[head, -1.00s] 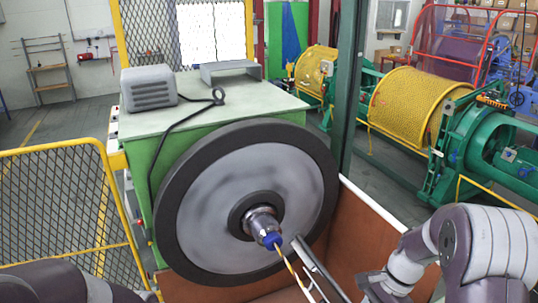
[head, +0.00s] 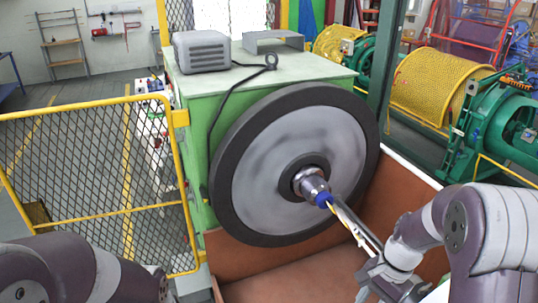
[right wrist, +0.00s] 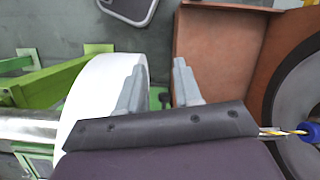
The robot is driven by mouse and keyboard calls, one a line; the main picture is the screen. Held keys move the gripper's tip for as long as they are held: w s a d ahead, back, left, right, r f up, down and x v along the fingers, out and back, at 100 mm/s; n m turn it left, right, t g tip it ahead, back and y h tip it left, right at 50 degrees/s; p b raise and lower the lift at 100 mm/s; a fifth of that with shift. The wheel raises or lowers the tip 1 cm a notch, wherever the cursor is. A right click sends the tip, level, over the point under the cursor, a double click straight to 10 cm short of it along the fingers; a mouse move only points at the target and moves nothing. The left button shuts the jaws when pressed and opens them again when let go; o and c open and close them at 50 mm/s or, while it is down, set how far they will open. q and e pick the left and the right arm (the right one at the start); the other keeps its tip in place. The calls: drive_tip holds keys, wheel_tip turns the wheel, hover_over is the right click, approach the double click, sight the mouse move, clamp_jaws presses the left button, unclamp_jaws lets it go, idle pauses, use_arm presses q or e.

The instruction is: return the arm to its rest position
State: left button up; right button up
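My right arm comes in from the right in the head view. Its grey gripper (head: 392,284) is low in the picture, in front of the brown-red panels of the machine. In the right wrist view its two grey fingers (right wrist: 158,88) stand apart with nothing visible between them, so it is open and empty. A dark bracket covers the finger bases there. My left arm (head: 85,270) shows at the lower left; its gripper is outside the picture.
A big dark-rimmed wheel (head: 250,180) with a blue-tipped spindle (head: 316,188) is close ahead. A striped strand (head: 348,224) and a metal rod (head: 358,226) run toward my right gripper. A yellow mesh fence (head: 85,160) stands left. Grey floor shows beyond it.

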use_arm(q)
wheel_tip(320, 180, down, 16)
drive_tip(key=b, duration=1.5)
drive_tip(key=shift+w+d+f, duration=0.15)
drive_tip(key=shift+d+f, duration=0.1)
drive_tip(key=shift+d, duration=0.1)
use_arm(e)
drive_tip(key=s+a+f+n+t+h, duration=0.1)
drive_tip(key=s+f+n, duration=0.2)
drive_tip(key=f+n, duration=0.2)
drive_tip(key=s+a+f+n+t+h, duration=0.1)
drive_tip(key=s+f+n, duration=0.3)
drive_tip(key=f, duration=0.6)
drive_tip(key=shift+s+a+n+t+h, duration=0.3)
drive_tip(key=shift+a+n+t+h, duration=0.1)
drive_tip(key=shift+n, duration=0.7)
